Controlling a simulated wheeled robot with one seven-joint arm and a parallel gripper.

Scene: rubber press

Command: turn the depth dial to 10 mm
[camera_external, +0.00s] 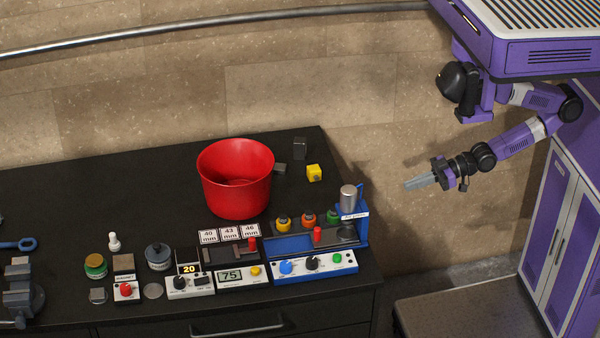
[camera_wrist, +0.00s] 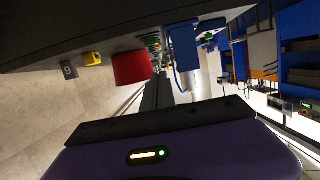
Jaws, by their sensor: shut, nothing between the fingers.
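The blue press (camera_external: 361,226) stands at the right end of the black table, with a metal cylinder on its post. Its white front panel (camera_external: 346,267) carries a blue dial (camera_external: 286,267), a black dial (camera_external: 312,263) and a green button (camera_external: 337,258). Their markings are too small to read, so I cannot tell which dial is for depth. My gripper (camera_external: 407,187) is shut and empty, in the air right of the table and well apart from the press. In the wrist view the blue press (camera_wrist: 183,45) is seen from afar, its dials not readable.
A red bucket (camera_external: 236,190) stands behind the panels, with a yellow cube (camera_external: 314,173) at its right. A box reading 20 (camera_external: 190,285), a box reading 75 (camera_external: 240,281), jars and a vise (camera_external: 22,295) are at left. The air between my gripper and the table is free.

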